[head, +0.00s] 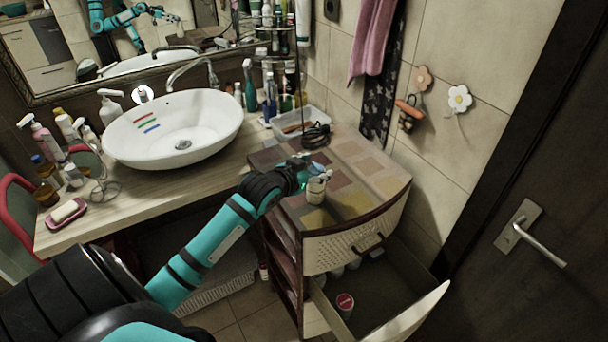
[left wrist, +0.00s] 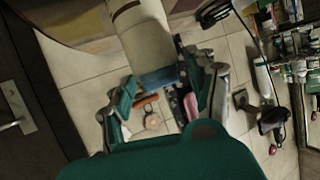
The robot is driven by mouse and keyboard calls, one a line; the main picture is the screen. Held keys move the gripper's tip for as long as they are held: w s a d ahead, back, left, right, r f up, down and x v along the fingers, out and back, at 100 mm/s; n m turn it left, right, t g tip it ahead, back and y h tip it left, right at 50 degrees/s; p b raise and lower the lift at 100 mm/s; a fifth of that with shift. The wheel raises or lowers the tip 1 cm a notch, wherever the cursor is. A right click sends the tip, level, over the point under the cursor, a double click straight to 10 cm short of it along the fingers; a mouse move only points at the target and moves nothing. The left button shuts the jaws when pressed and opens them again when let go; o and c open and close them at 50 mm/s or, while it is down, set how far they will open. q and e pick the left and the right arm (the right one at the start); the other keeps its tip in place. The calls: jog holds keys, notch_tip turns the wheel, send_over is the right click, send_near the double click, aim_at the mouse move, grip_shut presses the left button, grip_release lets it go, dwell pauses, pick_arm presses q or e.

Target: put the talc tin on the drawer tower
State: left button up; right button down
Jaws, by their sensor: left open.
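A pale cylindrical tin with a blue top, apparently the talc tin (head: 316,192), stands upright on the patchwork top of the drawer tower (head: 352,168), near its front left part. My left gripper (head: 308,172) is at the tin's upper end. In the left wrist view the tin (left wrist: 142,42) reaches down from the top edge, its blue end between the open fingers (left wrist: 160,90). Visible gaps show beside it; whether either finger touches it I cannot tell. My right gripper is not in view.
The tower's upper drawer (head: 385,300) is pulled out, with a red-lidded container (head: 345,303) inside. A clear tray (head: 300,120) and dark coiled cable (head: 316,135) lie behind the tin. The washbasin (head: 175,130) and several bottles fill the counter. A door (head: 530,200) stands right.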

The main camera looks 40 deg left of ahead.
pick_arm(q)
jog(key=v, duration=0.6)
jog(key=shift+b, duration=0.4)
dwell(0.9)
